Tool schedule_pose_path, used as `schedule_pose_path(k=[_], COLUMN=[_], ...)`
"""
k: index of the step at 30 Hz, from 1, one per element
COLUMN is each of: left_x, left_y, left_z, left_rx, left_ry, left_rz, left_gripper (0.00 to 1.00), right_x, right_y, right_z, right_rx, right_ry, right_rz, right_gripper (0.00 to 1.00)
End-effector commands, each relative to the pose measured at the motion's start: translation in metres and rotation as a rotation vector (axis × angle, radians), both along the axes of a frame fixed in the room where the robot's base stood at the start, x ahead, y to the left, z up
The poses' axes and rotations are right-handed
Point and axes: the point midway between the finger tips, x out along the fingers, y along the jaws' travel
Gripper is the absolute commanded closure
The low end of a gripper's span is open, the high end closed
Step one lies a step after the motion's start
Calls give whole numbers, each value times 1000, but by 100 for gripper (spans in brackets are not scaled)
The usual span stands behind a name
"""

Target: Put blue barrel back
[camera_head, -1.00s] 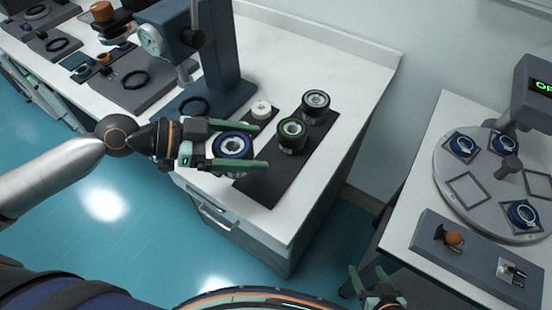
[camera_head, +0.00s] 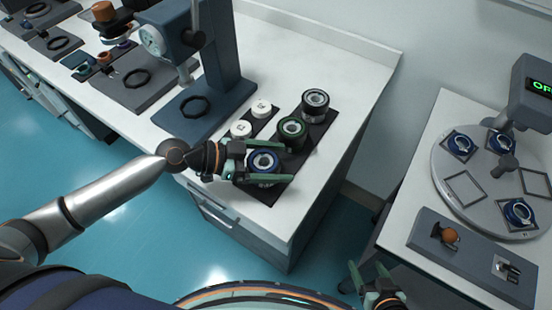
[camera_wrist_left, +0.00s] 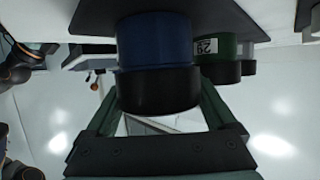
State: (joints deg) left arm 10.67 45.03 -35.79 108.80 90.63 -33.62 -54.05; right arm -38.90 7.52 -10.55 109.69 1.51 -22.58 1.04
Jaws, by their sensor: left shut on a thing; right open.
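The blue barrel (camera_head: 263,162) is between the fingers of my left gripper (camera_head: 266,165), which is shut on it. It is over the near end of the dark mat (camera_head: 262,194), in line with the green barrel (camera_head: 291,130) and the black-and-silver barrel (camera_head: 315,102). In the left wrist view the blue barrel (camera_wrist_left: 154,42) appears upside down with its black end towards me, close against the dark mat (camera_wrist_left: 90,14). I cannot tell whether it touches the mat. My right gripper (camera_head: 370,281) is open and empty at the bottom, away from the tables.
Two white caps (camera_head: 261,109) lie on a small dark pad left of the barrels. A blue-grey press (camera_head: 205,60) stands behind them. At right, a round turntable (camera_head: 450,166) holds several blue-ringed parts. A grey block (camera_head: 470,262) stands in front of it.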

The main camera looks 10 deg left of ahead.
Motion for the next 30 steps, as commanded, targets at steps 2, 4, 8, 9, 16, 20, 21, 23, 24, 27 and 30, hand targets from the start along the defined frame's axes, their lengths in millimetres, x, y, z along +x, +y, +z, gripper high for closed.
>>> schedule_pose_path(k=[2, 4, 8, 9, 16, 20, 21, 23, 24, 27, 30], left_x=[0, 0, 0, 0, 0, -3, -4, -9, -12, -21, -28], left_y=[0, 0, 0, 0, 0, 7, 12, 20, 26, 44, 60], left_z=[0, -2, -2, -2, 0, 1, 2, 5, 8, 14, 22], left_rx=[-1, -1, 0, 0, 0, 2, 3, 4, 5, 5, 4], left_ry=[-2, -2, 0, 0, 0, 1, 0, 1, 1, 4, 5], left_rz=[1, 1, 0, 0, 0, 1, 3, 1, 0, 2, 2], left_gripper=[75, 75, 0, 0, 0, 0, 0, 0, 0, 0, 0], right_x=[0, 0, 0, 0, 0, 0, 0, 0, 0, 0, 0], right_y=[0, 0, 0, 0, 0, 0, 0, 0, 0, 0, 0], right_z=[-1, -4, -4, -4, -2, -3, -5, -8, -11, -17, -22], right_rx=[0, 0, 0, 0, 0, 0, 0, 0, 0, 0, 0], right_ry=[0, 0, 1, 1, 1, -1, -1, -1, -1, 0, 0], right_rz=[0, 0, 0, 0, 0, 0, 0, 0, 0, 0, 0], right_gripper=[28, 28, 28, 28, 28, 28, 28, 28, 28, 28, 28])
